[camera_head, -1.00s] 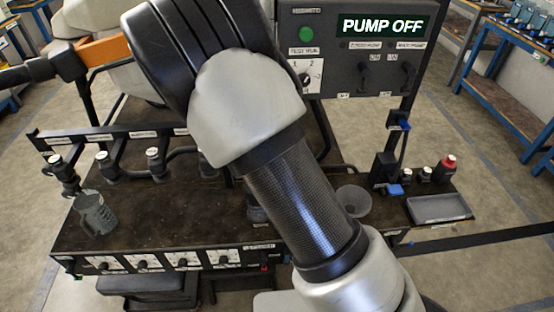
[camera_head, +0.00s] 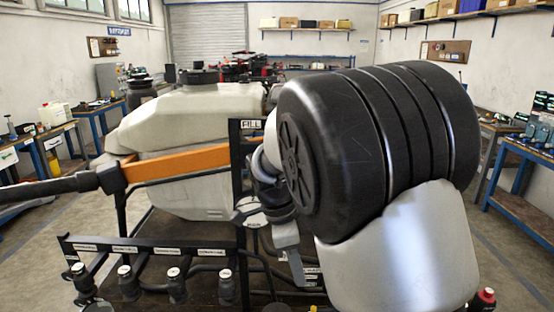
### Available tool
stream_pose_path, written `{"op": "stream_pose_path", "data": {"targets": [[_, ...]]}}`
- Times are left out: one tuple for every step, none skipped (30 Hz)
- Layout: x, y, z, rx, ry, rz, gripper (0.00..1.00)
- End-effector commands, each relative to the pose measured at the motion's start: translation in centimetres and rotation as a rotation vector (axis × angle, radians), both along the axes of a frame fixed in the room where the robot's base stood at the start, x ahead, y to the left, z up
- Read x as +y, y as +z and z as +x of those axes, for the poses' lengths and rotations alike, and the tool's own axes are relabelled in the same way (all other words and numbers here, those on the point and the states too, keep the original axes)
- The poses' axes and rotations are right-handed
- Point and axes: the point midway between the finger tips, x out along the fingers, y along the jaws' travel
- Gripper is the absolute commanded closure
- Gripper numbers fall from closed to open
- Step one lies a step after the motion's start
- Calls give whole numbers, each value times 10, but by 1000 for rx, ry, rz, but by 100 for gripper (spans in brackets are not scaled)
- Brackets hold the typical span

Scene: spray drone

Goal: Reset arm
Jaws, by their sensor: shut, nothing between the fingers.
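My arm fills the right half of the head view, with a large black ribbed joint and a pale grey link below it. Part of my wrist shows at the joint's left edge. My gripper (camera_head: 289,257) hangs below it, pointing down in front of the bench's back part. It looks shut and empty, though it is small and partly crowded by the arm. My arm hides what is behind it, including the pump panel.
A big white tank (camera_head: 185,125) with an orange bar (camera_head: 175,163) stands at left centre. A black rack (camera_head: 160,250) with several capped valves runs along the front. A red-capped bottle (camera_head: 487,297) is at lower right. Workbenches and shelves line the walls.

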Motion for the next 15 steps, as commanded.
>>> {"op": "stream_pose_path", "data": {"targets": [[-13,32,-12,-6,89,66,100],[-19,43,-19,-11,154,98,100],[-26,59,-28,-21,241,135,100],[-31,70,-36,-31,309,160,100],[-36,81,-43,-46,378,180,100],[-43,95,-54,-66,468,199,100],[-48,105,-62,-84,539,210,100],[-52,115,-71,-102,609,216,100],[-58,127,-83,-128,702,217,100],[-62,135,-91,-149,772,213,100],[-66,143,-100,-168,844,204,100],[-71,153,-112,-194,935,184,100],[-74,159,-120,-211,1004,164,100],[-77,164,-129,-226,1068,142,100],[-80,170,-139,-243,1150,107,100]]}}
